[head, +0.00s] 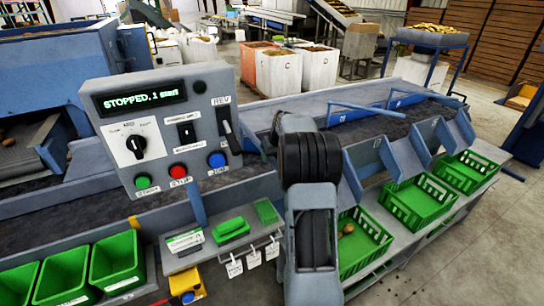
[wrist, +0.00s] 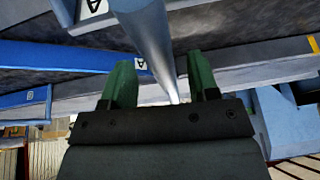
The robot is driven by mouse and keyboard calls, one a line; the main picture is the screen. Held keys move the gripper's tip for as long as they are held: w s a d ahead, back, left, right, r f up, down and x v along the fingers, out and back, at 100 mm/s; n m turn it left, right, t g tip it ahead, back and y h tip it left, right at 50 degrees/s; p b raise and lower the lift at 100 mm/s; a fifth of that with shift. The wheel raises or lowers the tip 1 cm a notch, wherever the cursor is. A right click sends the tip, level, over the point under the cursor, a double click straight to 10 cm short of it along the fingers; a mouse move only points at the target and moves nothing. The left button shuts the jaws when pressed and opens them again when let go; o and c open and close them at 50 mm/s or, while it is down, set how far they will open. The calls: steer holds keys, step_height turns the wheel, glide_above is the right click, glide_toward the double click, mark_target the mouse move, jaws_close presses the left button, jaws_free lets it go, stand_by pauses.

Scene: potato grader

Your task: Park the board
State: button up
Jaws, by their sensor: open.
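Blue boards (head: 350,114) with pale labels stand across the grader belt in the head view; another blue board (head: 407,98) is farther right. In the wrist view, a blue board (wrist: 75,55) with a label "A" lies left of my gripper (wrist: 160,88). Its two green fingers are apart. A grey metal rod (wrist: 150,35) runs down between the fingers, and I cannot tell whether either finger touches it. In the head view my own arm hides the gripper and the near part of the board area.
A control panel (head: 160,125) reading "STOPPED" stands at left, close to my arm. Green crates (head: 415,205) line the right front. Green bins (head: 118,262) sit at the lower left. A shelf (head: 215,252) with green items and hanging tags is below the panel.

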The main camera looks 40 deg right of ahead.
steer(key=shift+w+f, duration=0.25)
steer(key=shift+f, duration=0.35)
jaws_close()
